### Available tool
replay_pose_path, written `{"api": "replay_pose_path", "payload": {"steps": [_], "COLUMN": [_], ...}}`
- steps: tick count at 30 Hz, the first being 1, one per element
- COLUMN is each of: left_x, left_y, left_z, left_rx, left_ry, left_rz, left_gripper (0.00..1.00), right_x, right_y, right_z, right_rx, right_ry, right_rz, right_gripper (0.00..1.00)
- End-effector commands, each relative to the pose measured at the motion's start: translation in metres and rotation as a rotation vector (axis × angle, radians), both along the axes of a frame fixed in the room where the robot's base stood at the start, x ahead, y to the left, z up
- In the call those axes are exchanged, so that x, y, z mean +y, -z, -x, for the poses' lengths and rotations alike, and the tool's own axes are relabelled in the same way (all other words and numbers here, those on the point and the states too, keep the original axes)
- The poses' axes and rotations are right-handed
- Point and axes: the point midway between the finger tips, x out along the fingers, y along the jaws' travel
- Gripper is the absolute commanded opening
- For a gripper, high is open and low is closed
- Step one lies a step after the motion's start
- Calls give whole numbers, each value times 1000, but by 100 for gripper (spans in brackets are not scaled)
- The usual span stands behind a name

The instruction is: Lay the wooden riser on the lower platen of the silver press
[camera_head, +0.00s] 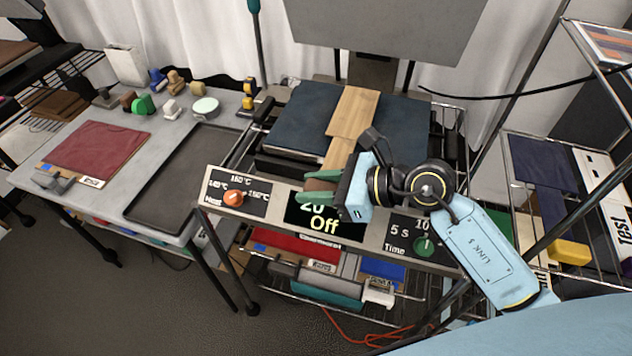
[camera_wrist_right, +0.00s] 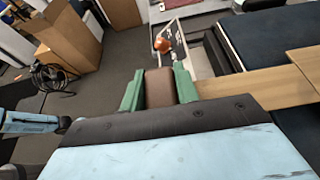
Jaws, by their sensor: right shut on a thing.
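The wooden riser (camera_head: 352,112) is a light wood board with a step across it. It lies over the dark lower platen (camera_head: 300,120) of the silver press (camera_head: 385,25), near the middle, its near part running to my right gripper. Whether it rests flat is unclear. My right gripper (camera_head: 321,186) is above the press's front panel, its green fingers shut on a brown end piece that seems to belong to the riser. The right wrist view shows this brown piece (camera_wrist_right: 160,88) between the fingers and the wood (camera_wrist_right: 255,87) running right.
The press's front panel (camera_head: 380,236) carries dials and a display reading "Off". A grey table (camera_head: 70,185) at left holds a red cloth (camera_head: 97,146), a dark tray (camera_head: 180,185) and several small items. A wire shelf (camera_head: 510,150) stands at right. A black cable (camera_head: 520,95) crosses behind.

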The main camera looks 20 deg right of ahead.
Motion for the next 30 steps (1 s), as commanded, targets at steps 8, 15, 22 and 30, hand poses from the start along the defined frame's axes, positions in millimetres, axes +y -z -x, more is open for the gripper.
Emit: {"api": "replay_pose_path", "payload": {"steps": [8, 15, 22, 30], "left_x": [-1, -1, -1, -1], "left_y": [8, 7, 10, 15], "left_z": [3, 4, 4, 4], "left_rx": [5, 6, 6, 6], "left_ry": [0, 0, -1, -1], "left_rz": [1, 1, 1, 1], "left_gripper": [36, 36, 36, 36], "right_x": [0, 0, 0, 0], "right_y": [9, 9, 13, 18], "right_z": [0, 0, 0, 0], "right_rx": [-2, -2, -2, -2], "right_ry": [0, 0, 0, 0], "right_rz": [1, 1, 1, 1], "right_gripper": [5, 5, 5, 5]}}
